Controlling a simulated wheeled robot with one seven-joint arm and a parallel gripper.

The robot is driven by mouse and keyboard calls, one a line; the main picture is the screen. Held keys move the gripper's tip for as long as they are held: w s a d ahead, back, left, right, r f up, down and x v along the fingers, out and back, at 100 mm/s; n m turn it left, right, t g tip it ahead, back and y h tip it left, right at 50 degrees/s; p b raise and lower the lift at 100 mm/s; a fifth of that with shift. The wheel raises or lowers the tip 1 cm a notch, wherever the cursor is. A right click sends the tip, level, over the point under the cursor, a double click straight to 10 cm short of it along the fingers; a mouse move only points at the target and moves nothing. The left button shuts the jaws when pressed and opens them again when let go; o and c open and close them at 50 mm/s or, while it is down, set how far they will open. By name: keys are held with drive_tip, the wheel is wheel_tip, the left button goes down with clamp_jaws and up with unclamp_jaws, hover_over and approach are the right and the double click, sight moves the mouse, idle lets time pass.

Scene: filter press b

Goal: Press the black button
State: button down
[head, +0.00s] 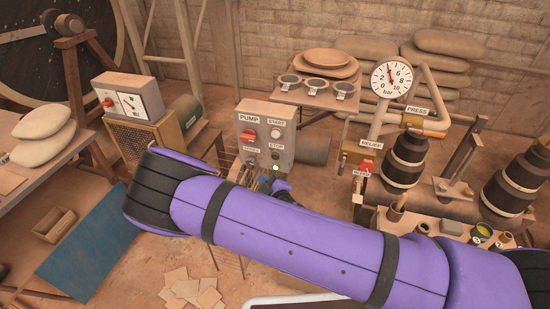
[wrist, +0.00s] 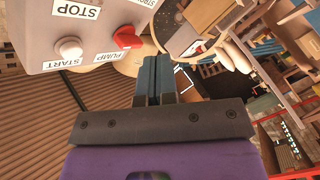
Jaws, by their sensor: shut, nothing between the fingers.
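The grey pump control box (head: 264,130) stands left of centre in the head view. A dark round button (head: 276,155), which looks like the black button, sits under its STOP label. My gripper (head: 266,183) is just below the box's lower edge in the head view, partly hidden by my arm. Its fingers (wrist: 153,68) are shut and empty, apart from the buttons.
The box also carries a red switch (head: 249,135) and a white START button (head: 275,133); a small pale lamp (head: 275,168) is near its bottom edge. The pressure gauge (head: 391,79) is farther right.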

drive_tip(key=w+d, duration=0.2)
drive_tip(key=w, duration=0.5)
drive_tip(key=shift+d, duration=0.3)
drive_tip(key=shift+w, duration=0.2)
idle(1.7)
drive_tip(key=shift+w+d, duration=0.15)
drive_tip(key=shift+w, duration=0.05)
drive_tip(key=shift+w+d, duration=0.15)
drive_tip(key=shift+w, duration=0.35)
idle(0.9)
drive_tip(key=shift+s, duration=0.15)
drive_tip(key=shift+s+a, duration=0.25)
drive_tip(key=shift+s, duration=0.5)
drive_tip(key=shift+s+a, duration=0.3)
drive_tip(key=shift+s, duration=0.5)
drive_tip(key=shift+s+a, duration=0.3)
drive_tip(key=shift+s, duration=0.45)
drive_tip(key=shift+s+a, duration=0.3)
drive_tip(key=shift+s, duration=0.5)
